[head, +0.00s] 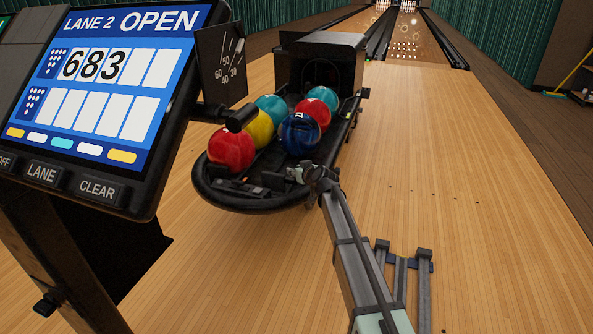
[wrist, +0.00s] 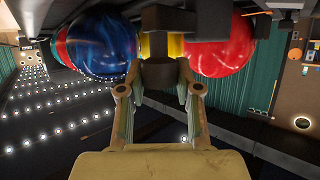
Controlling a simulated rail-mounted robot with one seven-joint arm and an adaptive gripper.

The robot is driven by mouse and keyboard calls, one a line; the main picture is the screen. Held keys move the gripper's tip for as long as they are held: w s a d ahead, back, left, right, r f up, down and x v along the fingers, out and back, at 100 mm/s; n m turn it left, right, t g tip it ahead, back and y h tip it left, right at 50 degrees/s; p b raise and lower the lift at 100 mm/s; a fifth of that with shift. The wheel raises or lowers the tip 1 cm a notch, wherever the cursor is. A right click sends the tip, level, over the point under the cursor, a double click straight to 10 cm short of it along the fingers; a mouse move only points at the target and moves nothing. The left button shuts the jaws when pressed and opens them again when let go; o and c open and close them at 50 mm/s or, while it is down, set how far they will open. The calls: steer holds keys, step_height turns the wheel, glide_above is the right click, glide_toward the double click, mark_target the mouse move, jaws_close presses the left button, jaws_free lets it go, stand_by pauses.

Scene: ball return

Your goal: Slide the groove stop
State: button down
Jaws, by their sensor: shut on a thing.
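My gripper (head: 297,174) is at the front right of the ball return tray (head: 250,204), just in front of the dark blue ball (head: 300,133). In the wrist view my gripper (wrist: 160,92) has both fingers closed on a dark block, which looks like the groove stop (wrist: 165,72). In the head view a dark block (head: 272,181) lies just left of my fingertips, low on the tray; I take it as the same stop. The fingers partly cover it. In the wrist view the blue ball (wrist: 95,42) and a red ball (wrist: 222,45) sit on either side of it.
The front red ball (head: 231,149), a yellow ball (head: 260,128) and teal balls lie in the tray before the black hood (head: 320,62). The score console (head: 95,85) stands at left, with a black arm reaching toward the tray. Open lane floor (head: 480,170) lies to the right.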

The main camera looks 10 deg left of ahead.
steer(key=c, duration=0.8)
jaws_free()
steer(key=shift+o, duration=0.2)
steer(key=shift+s, duration=0.1)
steer(key=v, duration=1.1)
steer(key=shift+s+d, duration=0.25)
steer(key=shift+s, duration=0.05)
steer(key=shift+r, duration=0.1)
